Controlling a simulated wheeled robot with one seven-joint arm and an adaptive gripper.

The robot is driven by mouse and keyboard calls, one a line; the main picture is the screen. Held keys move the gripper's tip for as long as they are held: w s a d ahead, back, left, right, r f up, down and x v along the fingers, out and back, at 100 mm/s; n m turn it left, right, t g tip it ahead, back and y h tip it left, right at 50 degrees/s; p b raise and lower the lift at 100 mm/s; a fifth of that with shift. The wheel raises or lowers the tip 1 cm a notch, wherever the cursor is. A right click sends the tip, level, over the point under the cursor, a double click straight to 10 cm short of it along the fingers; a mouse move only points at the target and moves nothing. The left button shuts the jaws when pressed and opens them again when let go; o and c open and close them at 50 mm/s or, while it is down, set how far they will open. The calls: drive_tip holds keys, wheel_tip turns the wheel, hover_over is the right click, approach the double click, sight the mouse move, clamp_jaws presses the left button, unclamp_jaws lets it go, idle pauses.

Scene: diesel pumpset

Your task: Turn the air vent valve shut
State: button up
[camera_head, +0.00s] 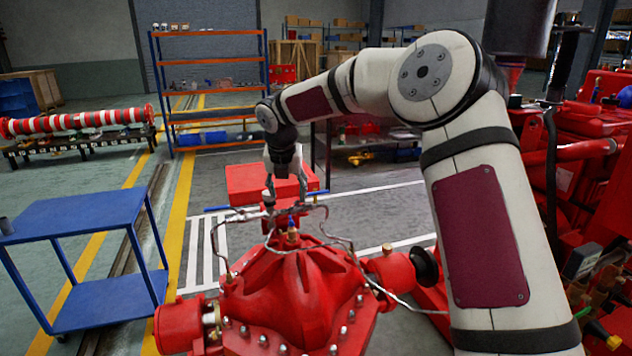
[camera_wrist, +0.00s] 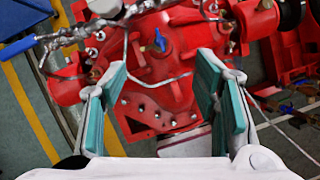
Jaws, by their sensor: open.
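The air vent valve, a small brass fitting with a blue handle (camera_head: 291,222), stands on top of the red pump casing (camera_head: 290,285). In the wrist view the blue handle (camera_wrist: 160,40) shows against the red casing (camera_wrist: 165,75), roughly centred between the fingers but beyond their tips. My gripper (camera_head: 287,192) points down above and behind the valve in the head view. In the wrist view my gripper (camera_wrist: 162,70) is open, with teal pads wide apart and nothing between them. The handle is small in both views, and its exact angle is hard to tell.
Thin metal pipes (camera_head: 340,240) loop around the casing top close to the gripper. A blue cart (camera_head: 75,220) stands at left. Red engine parts (camera_head: 590,150) crowd the right side. A blue and orange shelf (camera_head: 210,90) stands behind on open floor.

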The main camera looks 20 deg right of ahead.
drive_tip(key=s+r+m, duration=0.5)
drive_tip(key=s+m, duration=0.1)
drive_tip(key=s, duration=0.4)
drive_tip(key=s+r+m+h, duration=0.1)
drive_tip(key=s+r+m, duration=0.5)
drive_tip(key=s, duration=0.5)
drive_tip(key=shift+d+r+g+h+p, duration=0.2)
drive_tip(key=shift+d+g+h+p, duration=0.1)
drive_tip(key=shift+d+g+p, duration=0.15)
drive_tip(key=s+d+f+m+y, duration=0.1)
drive_tip(key=s+m, duration=0.9)
drive_tip(key=s, duration=0.4)
drive_tip(key=s+f+m+y+p, duration=0.1)
drive_tip(key=s+m+y, duration=0.1)
drive_tip(key=s+m, duration=0.8)
drive_tip(key=s, duration=0.3)
drive_tip(key=shift+s+d+f+t, duration=0.35)
drive_tip(key=shift+s, duration=0.05)
